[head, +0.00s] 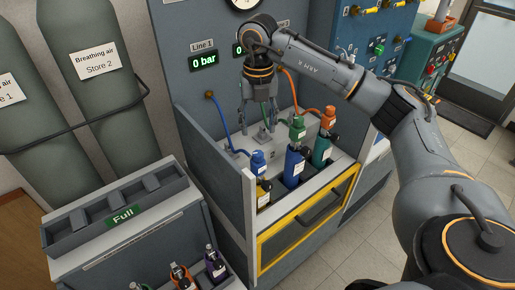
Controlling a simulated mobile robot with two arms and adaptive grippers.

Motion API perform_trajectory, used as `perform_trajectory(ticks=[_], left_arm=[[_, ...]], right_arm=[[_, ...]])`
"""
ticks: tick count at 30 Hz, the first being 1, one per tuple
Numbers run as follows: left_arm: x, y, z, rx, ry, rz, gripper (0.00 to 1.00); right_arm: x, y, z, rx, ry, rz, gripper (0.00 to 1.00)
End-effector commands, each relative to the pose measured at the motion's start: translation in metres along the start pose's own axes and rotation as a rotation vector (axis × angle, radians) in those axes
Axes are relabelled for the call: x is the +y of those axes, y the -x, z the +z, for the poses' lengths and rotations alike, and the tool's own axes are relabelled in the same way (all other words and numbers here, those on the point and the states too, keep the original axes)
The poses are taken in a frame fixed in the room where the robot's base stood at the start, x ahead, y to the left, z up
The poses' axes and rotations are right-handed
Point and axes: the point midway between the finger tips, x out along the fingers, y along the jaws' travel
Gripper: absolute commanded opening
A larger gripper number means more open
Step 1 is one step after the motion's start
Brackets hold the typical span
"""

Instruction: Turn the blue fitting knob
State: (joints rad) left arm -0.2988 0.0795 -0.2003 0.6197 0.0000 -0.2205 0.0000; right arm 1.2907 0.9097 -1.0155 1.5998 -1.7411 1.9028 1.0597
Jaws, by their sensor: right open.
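The blue fitting (258,160) sits on top of the yellow cylinder (263,194) at the left of the test bench, with a blue hose (221,125) running to it from the back panel. My right gripper (258,110) is open, fingers pointing down, above and behind the blue fitting and apart from it. No object shows between its fingers. My left gripper is not in view.
A green fitting (298,129) tops a blue cylinder (294,168), and an orange fitting (328,117) tops a teal cylinder (321,152). A yellow-framed door (307,217) closes the bench front. The Line 1 display (204,61) reads 0 bar.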

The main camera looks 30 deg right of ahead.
Motion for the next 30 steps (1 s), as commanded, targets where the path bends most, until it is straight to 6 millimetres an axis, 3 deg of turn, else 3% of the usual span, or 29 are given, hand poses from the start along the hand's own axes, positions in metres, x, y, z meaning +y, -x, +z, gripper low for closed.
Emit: perform_trajectory(ticks=[6,12,18,26,30], left_arm=[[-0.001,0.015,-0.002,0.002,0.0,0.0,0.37],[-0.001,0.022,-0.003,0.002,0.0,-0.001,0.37],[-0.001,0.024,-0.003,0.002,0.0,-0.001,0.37],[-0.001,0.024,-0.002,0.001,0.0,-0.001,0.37],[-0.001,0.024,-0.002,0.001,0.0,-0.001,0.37]], right_arm=[[-0.001,-0.046,-0.001,0.004,0.0,-0.003,0.53],[0.0,-0.077,-0.001,0.002,0.0,-0.002,0.53],[0.0,-0.091,0.0,0.0,0.001,0.001,0.53],[0.0,-0.092,0.0,-0.001,0.001,0.0,0.53],[0.0,-0.092,0.0,0.0,0.001,0.0,0.27]])
